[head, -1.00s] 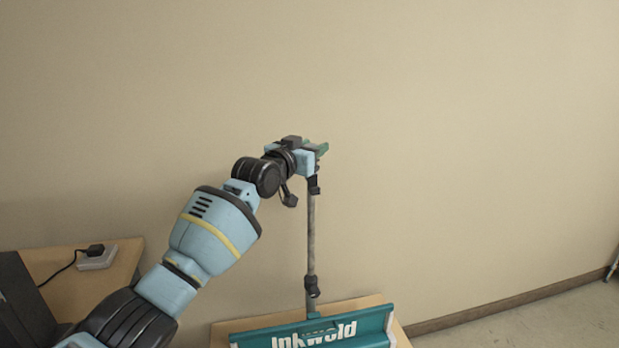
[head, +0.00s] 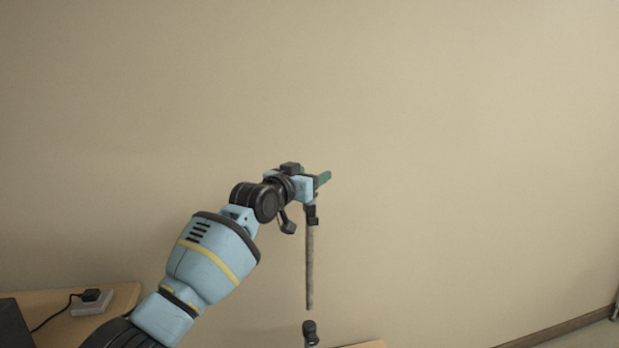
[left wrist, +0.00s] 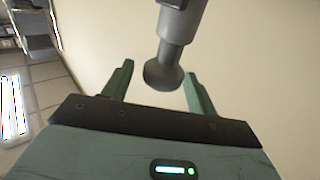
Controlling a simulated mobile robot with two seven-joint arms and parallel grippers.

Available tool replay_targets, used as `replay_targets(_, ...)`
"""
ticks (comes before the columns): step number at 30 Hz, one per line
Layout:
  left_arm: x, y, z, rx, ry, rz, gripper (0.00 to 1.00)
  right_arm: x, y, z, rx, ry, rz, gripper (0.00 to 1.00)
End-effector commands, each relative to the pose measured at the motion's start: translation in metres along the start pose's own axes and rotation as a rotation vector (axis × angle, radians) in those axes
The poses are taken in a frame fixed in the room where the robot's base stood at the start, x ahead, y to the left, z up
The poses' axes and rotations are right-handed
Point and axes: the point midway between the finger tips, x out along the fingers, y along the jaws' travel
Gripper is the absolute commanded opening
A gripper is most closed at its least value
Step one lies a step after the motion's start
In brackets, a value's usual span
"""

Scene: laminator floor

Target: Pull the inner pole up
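The pole (head: 310,260) hangs straight down below my left gripper (head: 318,178) in the head view. A dark clamp (head: 312,215) sits near its top, and a lower dark clamp (head: 310,329) shows at the bottom edge with a small gap beneath the grey section. In the left wrist view, the grey pole's rounded end (left wrist: 163,75) lies between the two green fingers (left wrist: 157,80). The fingers stand apart, with a clear gap on the left side and the end close to the right finger. The pole's base is out of view. My right gripper is not in view.
A wooden table (head: 40,300) with a power plug block (head: 92,302) and a dark device (head: 20,325) is at the lower left. A plain beige wall (head: 450,150) fills the background. The space right of the pole is clear.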

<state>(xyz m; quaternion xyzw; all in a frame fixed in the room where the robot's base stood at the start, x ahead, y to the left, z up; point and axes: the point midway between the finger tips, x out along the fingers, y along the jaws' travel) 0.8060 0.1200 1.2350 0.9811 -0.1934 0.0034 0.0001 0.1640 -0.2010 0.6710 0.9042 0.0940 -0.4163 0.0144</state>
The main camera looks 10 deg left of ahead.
Motion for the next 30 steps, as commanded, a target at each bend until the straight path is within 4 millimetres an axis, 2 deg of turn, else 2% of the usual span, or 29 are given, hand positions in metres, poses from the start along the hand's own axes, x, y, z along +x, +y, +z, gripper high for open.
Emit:
replay_targets(11, -0.006, -0.001, 0.002, -0.001, -0.005, 0.0, 0.58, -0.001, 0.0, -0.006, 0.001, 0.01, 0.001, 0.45)
replay_targets(21, -0.043, 0.0, 0.0, 0.0, 0.0, 0.001, 0.58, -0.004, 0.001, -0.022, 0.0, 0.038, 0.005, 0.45)
replay_targets(30, -0.071, 0.0, 0.001, 0.0, -0.002, 0.0, 0.58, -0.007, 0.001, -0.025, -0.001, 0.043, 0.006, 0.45)
